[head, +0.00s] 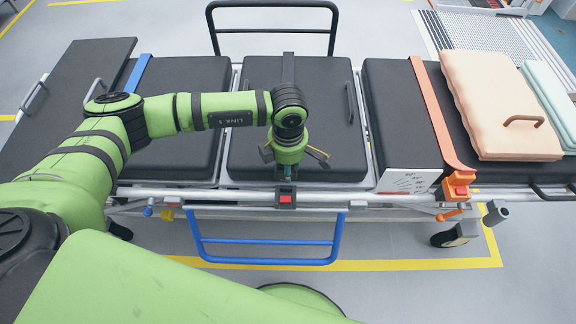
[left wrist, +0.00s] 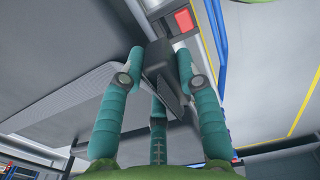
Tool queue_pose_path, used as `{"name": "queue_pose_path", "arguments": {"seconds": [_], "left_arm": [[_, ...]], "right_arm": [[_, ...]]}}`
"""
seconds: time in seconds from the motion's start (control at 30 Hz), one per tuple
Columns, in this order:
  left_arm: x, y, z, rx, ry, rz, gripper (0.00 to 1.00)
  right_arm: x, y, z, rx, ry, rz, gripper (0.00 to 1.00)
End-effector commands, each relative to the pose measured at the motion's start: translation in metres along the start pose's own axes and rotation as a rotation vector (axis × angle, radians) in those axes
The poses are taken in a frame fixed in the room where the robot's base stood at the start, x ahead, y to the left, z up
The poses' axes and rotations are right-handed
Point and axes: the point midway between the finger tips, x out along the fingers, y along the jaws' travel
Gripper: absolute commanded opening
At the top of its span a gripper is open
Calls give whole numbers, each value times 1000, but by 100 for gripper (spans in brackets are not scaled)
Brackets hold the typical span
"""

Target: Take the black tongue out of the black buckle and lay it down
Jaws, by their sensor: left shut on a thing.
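The black buckle with its red button (head: 286,198) sits on the near rail of the stretcher, at the middle pad. In the left wrist view its red button (left wrist: 185,20) shows at the top. My left gripper (head: 287,172) points down just behind the buckle. In the left wrist view its teal fingers are shut on the black tongue (left wrist: 158,62), a dark block close beside the buckle. I cannot tell whether the tongue's tip is still inside the buckle. The black strap (head: 288,68) shows at the far side of the middle pad. My right gripper is not in view.
The middle black pad (head: 335,110) has bare room on both sides of my gripper. A blue strap (head: 138,72) lies at left. An orange strap with its own red buckle (head: 461,180) lies at right, near a peach cushion (head: 495,95). A blue side rail (head: 267,261) hangs in front.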

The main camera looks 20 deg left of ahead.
Motion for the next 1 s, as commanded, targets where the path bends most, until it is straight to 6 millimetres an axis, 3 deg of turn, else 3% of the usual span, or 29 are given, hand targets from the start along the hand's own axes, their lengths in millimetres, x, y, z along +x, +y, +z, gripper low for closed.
{"name": "queue_pose_path", "arguments": {"seconds": [0.7,1.0], "left_arm": [[-61,0,0,-1,-1,1,0],[-67,0,0,-1,0,0,0]], "right_arm": [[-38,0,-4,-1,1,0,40],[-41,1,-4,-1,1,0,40]]}}
